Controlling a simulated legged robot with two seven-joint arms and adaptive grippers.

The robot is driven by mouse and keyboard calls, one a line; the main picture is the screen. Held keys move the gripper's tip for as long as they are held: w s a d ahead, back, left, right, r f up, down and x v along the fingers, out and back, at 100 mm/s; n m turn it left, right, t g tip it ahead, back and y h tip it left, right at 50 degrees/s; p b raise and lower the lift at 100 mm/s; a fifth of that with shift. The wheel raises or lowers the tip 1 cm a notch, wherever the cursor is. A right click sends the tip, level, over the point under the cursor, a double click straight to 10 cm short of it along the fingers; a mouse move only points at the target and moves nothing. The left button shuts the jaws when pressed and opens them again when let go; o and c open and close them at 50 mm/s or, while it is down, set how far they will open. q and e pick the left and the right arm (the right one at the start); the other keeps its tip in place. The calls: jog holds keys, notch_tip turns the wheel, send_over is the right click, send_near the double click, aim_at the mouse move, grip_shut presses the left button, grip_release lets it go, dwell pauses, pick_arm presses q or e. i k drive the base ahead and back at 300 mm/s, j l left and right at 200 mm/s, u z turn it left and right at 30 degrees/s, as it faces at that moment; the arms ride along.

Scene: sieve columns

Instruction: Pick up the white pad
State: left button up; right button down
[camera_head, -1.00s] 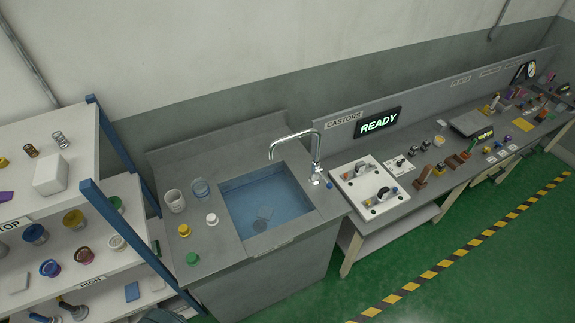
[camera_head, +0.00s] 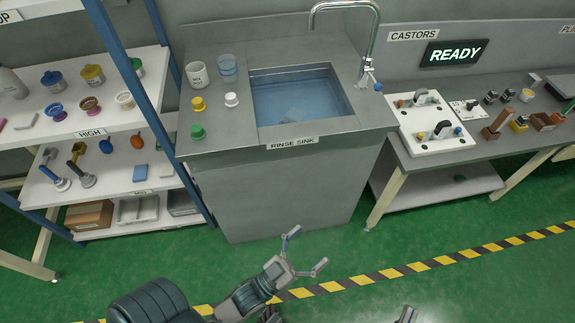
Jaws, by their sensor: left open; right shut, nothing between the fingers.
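A pale flat pad (camera_head: 22,120), off-white with a faint pink tint, lies on the shelf labelled HIGH at the left. It looks like the white pad. My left gripper (camera_head: 308,249) is open and empty, its two fingers spread, over the green floor in front of the sink cabinet. It is far to the right of the pad and apart from it. My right gripper (camera_head: 407,314) shows only as a small shut tip at the bottom edge; the rest is out of the frame.
Cups and pots share the pad's shelf; a blue pad (camera_head: 140,172) and brushes lie on the shelf below. A blue rack post (camera_head: 130,85) stands right of them. The rinse sink (camera_head: 300,122) and castor bench (camera_head: 475,150) are further right. The floor ahead is clear.

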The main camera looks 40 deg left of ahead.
aim_at(27, 121)
jog(key=u, duration=2.45)
